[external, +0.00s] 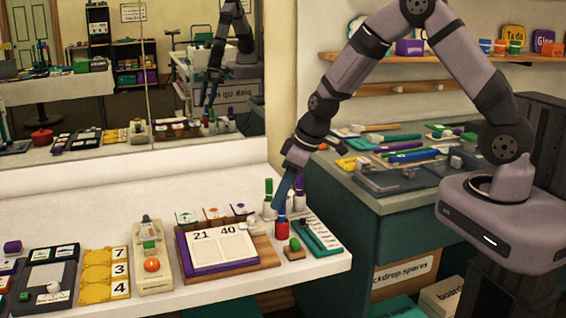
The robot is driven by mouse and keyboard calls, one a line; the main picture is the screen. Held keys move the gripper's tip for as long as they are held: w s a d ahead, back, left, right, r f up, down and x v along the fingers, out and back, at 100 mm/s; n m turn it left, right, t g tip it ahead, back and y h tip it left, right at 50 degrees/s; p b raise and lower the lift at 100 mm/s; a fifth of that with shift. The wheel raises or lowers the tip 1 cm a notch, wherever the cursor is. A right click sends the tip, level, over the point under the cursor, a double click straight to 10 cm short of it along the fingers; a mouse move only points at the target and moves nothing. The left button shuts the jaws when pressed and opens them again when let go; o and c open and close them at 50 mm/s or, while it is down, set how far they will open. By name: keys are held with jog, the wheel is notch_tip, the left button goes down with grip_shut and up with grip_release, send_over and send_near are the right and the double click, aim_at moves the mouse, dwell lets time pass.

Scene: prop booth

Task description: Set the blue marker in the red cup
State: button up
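My gripper (291,168) points down and to the left above the right end of the white table. The small red cup (282,232) stands on the table just below the marker. The marker's lower end is at or just above the cup's top; I cannot tell whether it is inside the rim. The fingertips are small and dark here, so their exact contact is hard to see.
White bottles with green and purple caps (268,191) stand close behind the cup. A green-topped block (294,249) and a teal tray (316,237) lie to its right. A wooden board with a number card (228,249) is to its left. A mirror (205,80) stands behind.

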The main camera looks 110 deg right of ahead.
jog(key=b+v, duration=0.1)
jog(key=v, duration=0.6)
jog(key=shift+r, duration=0.2)
dwell(0.6)
jog(key=s+a+f+m+g+y, duration=0.45)
jog(key=s+a, duration=0.55)
jog(key=a, duration=0.3)
jog(key=w+a+r+n+h, duration=0.1)
jog(key=a+n, duration=0.5)
jog(key=a, duration=0.5)
jog(key=w+a+r+n, duration=0.2)
jog(key=a+n, duration=0.3)
jog(key=a, duration=0.6)
jog(key=shift+a+r+n+t+h, duration=0.15)
jog(key=shift+r+n+t+h, duration=0.05)
jog(key=shift+n+t+h, duration=0.15)
